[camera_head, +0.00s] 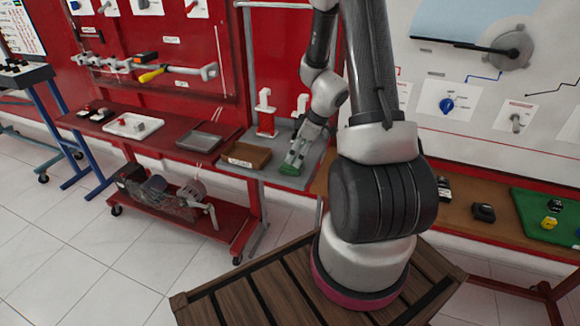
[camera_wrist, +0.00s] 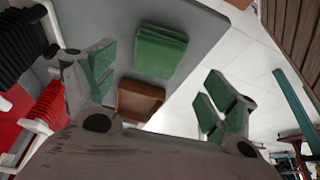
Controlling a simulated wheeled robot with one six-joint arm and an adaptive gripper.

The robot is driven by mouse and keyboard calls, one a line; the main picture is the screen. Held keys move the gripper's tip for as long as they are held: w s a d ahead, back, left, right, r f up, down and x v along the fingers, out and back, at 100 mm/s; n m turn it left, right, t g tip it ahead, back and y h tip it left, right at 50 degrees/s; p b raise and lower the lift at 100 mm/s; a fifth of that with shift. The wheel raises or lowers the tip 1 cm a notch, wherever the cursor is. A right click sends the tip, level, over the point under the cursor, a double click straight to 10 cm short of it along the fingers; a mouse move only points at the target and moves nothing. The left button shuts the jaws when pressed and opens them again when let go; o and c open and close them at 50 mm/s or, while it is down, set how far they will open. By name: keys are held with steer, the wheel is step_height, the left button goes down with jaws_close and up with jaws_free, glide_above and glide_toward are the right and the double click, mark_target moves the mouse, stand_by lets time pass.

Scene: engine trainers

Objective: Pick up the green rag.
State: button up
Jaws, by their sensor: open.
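The green rag (camera_wrist: 160,52) lies folded on the grey tabletop (camera_wrist: 205,35) in the wrist view. In the head view the rag (camera_head: 289,170) is at the table's front part, just below my gripper (camera_head: 297,154). My gripper (camera_wrist: 157,68) is open in the wrist view, its two green-padded fingers spread to either side of the rag. Nothing is between the fingers in their grip. Whether the fingertips touch the rag or the table cannot be told.
A brown open tray (camera_head: 236,163) sits left of the rag, also seen in the wrist view (camera_wrist: 120,97). A red-and-white fixture (camera_head: 266,122) stands behind. A red bench (camera_head: 155,146) with trays is farther left.

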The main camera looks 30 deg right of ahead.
mark_target(292, 162)
steer(key=x, duration=0.5)
steer(key=shift+w+d, duration=0.1)
steer(key=shift+d, duration=0.05)
steer(key=c, duration=1.1)
